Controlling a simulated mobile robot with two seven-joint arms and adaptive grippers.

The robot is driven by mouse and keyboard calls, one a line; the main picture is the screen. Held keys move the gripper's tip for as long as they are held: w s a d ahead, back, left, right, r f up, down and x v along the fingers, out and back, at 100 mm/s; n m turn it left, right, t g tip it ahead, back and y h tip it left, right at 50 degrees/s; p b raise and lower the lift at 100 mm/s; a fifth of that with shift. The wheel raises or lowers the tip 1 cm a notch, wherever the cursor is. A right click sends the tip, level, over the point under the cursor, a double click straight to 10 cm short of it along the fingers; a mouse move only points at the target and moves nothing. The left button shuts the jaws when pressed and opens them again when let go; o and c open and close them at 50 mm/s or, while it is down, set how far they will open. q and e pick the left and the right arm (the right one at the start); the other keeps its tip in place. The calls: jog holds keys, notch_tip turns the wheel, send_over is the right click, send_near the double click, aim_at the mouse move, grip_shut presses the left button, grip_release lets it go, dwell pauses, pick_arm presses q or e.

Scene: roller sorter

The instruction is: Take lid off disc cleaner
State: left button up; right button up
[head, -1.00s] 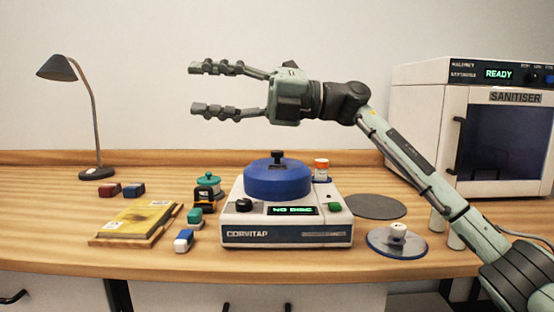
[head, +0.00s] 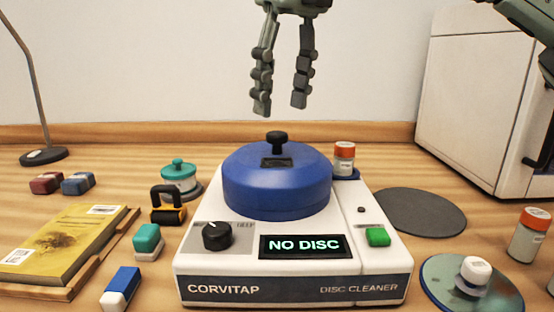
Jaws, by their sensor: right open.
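The disc cleaner (head: 295,288) is a white box in the middle of the bench, with a black knob, a green button and a display reading "NO DISC". Its blue round lid (head: 276,190) sits on top, with a black knob handle (head: 276,141) at its centre. My right gripper (head: 281,106) is open and empty, fingers pointing down, above and behind the lid in the picture and apart from it. My left gripper is not in view.
An orange-capped bottle (head: 344,158) stands close behind the cleaner's right side. A grey round mat (head: 420,211) and a disc with a white-capped piece (head: 470,288) lie to the right. A yellow book (head: 62,243), small blocks and a teal-lidded jar (head: 179,178) are at left.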

aim_at(277, 133)
jog(key=f, duration=0.4)
jog(key=shift+w+a+f, duration=0.1)
jog(key=shift+a+f, duration=0.2)
grip_shut()
